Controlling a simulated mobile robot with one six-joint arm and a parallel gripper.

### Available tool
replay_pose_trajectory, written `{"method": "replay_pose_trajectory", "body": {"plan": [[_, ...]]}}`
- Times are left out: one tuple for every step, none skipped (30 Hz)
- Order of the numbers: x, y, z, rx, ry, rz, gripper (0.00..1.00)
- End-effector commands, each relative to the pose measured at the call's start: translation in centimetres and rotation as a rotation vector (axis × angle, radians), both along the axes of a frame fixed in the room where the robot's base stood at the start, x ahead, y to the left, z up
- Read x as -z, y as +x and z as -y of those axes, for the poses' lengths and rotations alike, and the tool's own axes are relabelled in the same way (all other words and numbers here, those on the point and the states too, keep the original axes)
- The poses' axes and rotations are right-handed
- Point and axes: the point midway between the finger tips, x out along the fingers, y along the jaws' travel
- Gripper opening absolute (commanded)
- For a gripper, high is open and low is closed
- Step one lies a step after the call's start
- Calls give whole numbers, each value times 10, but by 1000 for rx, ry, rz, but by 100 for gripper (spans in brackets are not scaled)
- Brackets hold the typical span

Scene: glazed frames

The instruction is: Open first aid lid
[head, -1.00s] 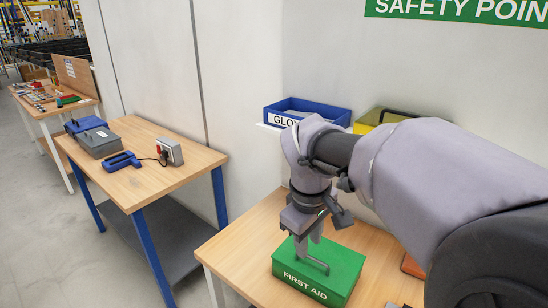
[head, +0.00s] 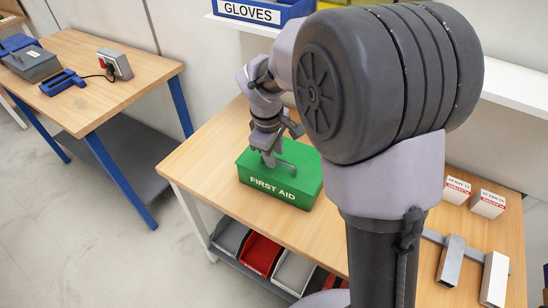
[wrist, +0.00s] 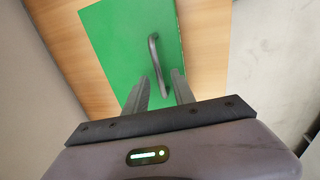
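The green first aid box (head: 280,188), marked FIRST AID, stands on the wooden table, and its lid looks closed. A grey bar handle (head: 290,166) sits on the lid. My gripper (head: 268,160) points down over the lid, by the handle. In the wrist view, the two fingers of my gripper (wrist: 160,88) are apart, with the near end of the handle (wrist: 154,60) between them. Gaps show beside the handle, and I cannot tell if either finger touches it. The green lid (wrist: 115,50) fills the middle of that view.
The wooden table (head: 208,165) is bare left of the box. White cartons (head: 457,190) and metal blocks (head: 450,262) stand on its right part. A blue gloves bin (head: 250,10) is on the white shelf (head: 510,102) above. Several bins (head: 262,252) sit underneath. Another bench (head: 110,92) stands left.

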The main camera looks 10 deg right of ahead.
Motion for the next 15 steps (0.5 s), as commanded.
{"method": "replay_pose_trajectory", "body": {"plan": [[3,0,0,0,0,0,31],[4,0,0,0,0,0,31],[4,1,1,0,0,0,31],[4,1,1,1,0,0,31],[4,1,1,1,0,0,31],[3,1,1,1,0,0,31],[3,1,0,1,0,0,31],[3,1,0,1,0,0,31],[3,1,0,1,0,0,29],[3,1,0,1,0,0,23],[3,1,0,1,0,0,17],[3,1,0,1,0,0,9],[3,1,0,1,0,0,3],[3,1,0,1,0,0,0],[3,1,0,1,0,0,0]]}}
